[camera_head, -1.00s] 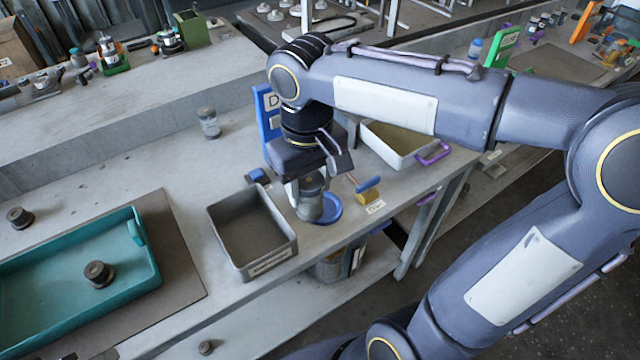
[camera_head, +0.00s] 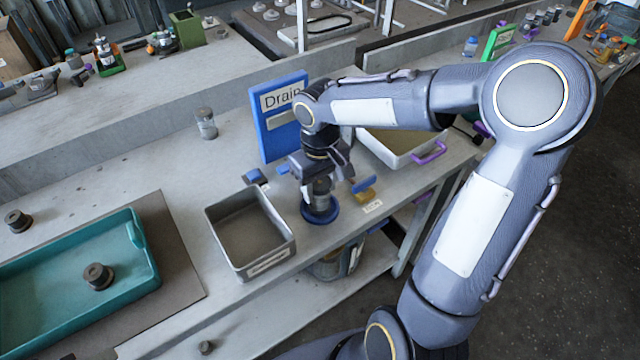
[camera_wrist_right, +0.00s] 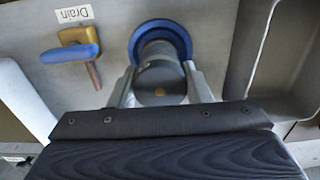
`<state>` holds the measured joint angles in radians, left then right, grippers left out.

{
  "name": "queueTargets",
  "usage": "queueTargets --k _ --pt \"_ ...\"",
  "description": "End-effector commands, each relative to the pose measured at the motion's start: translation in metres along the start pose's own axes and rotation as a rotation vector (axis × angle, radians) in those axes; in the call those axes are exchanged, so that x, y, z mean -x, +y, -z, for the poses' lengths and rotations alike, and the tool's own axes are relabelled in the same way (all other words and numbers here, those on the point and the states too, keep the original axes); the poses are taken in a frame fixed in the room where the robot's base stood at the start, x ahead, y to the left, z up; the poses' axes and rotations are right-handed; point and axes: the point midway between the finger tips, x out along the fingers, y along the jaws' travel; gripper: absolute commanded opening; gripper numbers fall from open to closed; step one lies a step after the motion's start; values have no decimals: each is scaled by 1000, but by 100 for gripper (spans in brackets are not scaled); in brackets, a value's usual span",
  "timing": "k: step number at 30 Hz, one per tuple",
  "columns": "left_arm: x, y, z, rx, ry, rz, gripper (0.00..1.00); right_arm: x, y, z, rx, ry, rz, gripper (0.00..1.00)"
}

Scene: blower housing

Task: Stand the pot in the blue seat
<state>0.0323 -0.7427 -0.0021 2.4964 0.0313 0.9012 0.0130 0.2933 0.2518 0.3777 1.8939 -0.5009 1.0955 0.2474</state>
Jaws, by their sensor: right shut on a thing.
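The pot (camera_head: 320,194) is a grey cylinder held upright between the fingers of my right gripper (camera_head: 318,182). It stands over the round blue seat (camera_head: 306,215) on the bench. In the right wrist view the pot (camera_wrist_right: 160,80) is between the two fingers of the right gripper (camera_wrist_right: 160,88), and the blue ring of the seat (camera_wrist_right: 160,30) shows around its far end. The pot's lower end overlaps the ring, and I cannot tell whether it touches the bottom. My left gripper is out of view.
A grey bin (camera_head: 215,240) stands left of the seat. A yellow valve with a blue handle (camera_head: 366,186) is close on the right, and a blue "Drain" board (camera_head: 262,125) stands behind. A white tray (camera_head: 400,160) is farther right. A clear jar (camera_head: 206,123) stands at the back.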

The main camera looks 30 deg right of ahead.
Motion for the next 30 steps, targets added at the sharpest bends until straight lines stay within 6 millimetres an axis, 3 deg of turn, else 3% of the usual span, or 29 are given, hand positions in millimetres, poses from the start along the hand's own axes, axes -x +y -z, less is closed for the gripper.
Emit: queueTargets --k 9,10,14,23,26,30 --pt "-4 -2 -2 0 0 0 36 -4 0 0 0 1 0 14" --pt "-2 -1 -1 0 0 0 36 -3 0 0 0 0 0 48" --pt "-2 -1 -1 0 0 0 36 -3 0 0 0 0 0 65" --pt "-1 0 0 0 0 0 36 -1 0 0 -1 0 0 66" --pt "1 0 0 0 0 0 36 6 0 0 -1 1 -1 66" --pt "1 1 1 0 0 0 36 30 0 1 -2 6 -2 66"
